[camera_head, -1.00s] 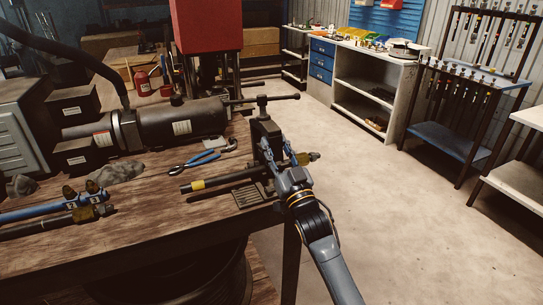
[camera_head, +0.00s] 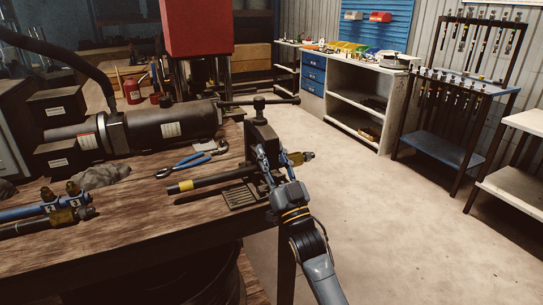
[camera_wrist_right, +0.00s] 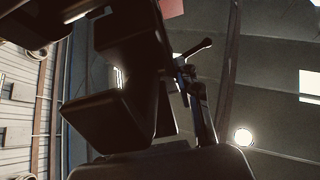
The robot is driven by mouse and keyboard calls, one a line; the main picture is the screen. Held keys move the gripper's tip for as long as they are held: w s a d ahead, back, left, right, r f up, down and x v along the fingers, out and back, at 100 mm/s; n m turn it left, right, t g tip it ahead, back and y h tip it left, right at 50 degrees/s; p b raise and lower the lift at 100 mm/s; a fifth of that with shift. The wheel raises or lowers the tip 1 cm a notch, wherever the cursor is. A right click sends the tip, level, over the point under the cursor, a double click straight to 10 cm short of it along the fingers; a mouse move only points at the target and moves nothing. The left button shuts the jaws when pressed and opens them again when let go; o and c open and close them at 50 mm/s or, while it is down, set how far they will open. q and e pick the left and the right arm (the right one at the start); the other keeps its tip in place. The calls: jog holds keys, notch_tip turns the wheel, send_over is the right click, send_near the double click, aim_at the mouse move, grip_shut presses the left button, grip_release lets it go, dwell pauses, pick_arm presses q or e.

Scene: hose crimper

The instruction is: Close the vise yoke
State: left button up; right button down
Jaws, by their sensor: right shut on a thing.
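The vise (camera_head: 262,140) stands at the right edge of the wooden bench, a dark upright yoke with a screw and T-handle (camera_head: 259,102) on top. A black hose with a yellow band (camera_head: 186,186) lies through the vise, and its brass fitting (camera_head: 297,158) sticks out on the right. My right gripper (camera_head: 268,162) is at the near side of the vise, its blue fingers against the dark yoke and shut on it. The exact contact is partly hidden. In the right wrist view, dark blocks fill the middle and the T-handle (camera_wrist_right: 194,48) shows above. My left gripper is out of view.
A large dark cylinder (camera_head: 170,125) lies at the back of the bench. The floor right of the bench is clear.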

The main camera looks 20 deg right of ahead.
jog(key=c, duration=0.9)
grip_release()
jog(key=shift+f, duration=0.1)
jog(key=shift+s, duration=0.1)
jog(key=shift+s+f, duration=0.35)
jog(key=shift+f, duration=0.05)
jog(key=v, duration=1.1)
jog(key=shift+r, duration=0.1)
